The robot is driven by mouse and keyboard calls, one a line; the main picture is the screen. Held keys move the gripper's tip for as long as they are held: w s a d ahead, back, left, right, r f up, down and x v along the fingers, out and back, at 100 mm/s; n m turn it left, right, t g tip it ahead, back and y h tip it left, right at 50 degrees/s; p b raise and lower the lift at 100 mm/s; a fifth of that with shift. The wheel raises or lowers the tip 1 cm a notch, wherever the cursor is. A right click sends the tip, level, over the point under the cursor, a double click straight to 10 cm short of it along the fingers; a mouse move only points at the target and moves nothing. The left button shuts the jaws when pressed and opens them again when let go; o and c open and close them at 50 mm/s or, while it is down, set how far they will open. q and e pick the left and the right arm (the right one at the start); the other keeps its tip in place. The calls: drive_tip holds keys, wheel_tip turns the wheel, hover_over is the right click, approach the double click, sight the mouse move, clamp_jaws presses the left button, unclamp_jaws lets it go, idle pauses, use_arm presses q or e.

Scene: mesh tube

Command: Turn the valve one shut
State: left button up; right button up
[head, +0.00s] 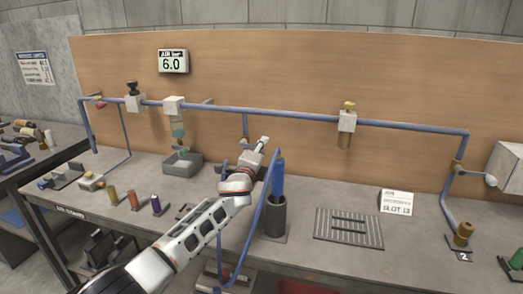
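A thin blue drop pipe (244,124) hangs from the main air pipe near the middle of the panel. Its lower end, where a valve would sit, is largely hidden behind my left gripper (262,145). The gripper is at the foot of this pipe, above the bench, with a pale, narrow piece at its tip. I cannot tell whether that piece is a finger or a valve handle, nor whether they touch. The finger gap is too small to read. My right gripper is out of view.
A blue tube (278,180) stands in a dark holder (275,217) just right of my arm, with a hose looping beside it. A pressure display (173,61) reads 6.0. A slotted plate (348,228) lies right. Another drop, with a pale-ended lever (490,180), is far right.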

use_arm(q)
drive_tip(key=v, duration=1.2)
idle(0.3)
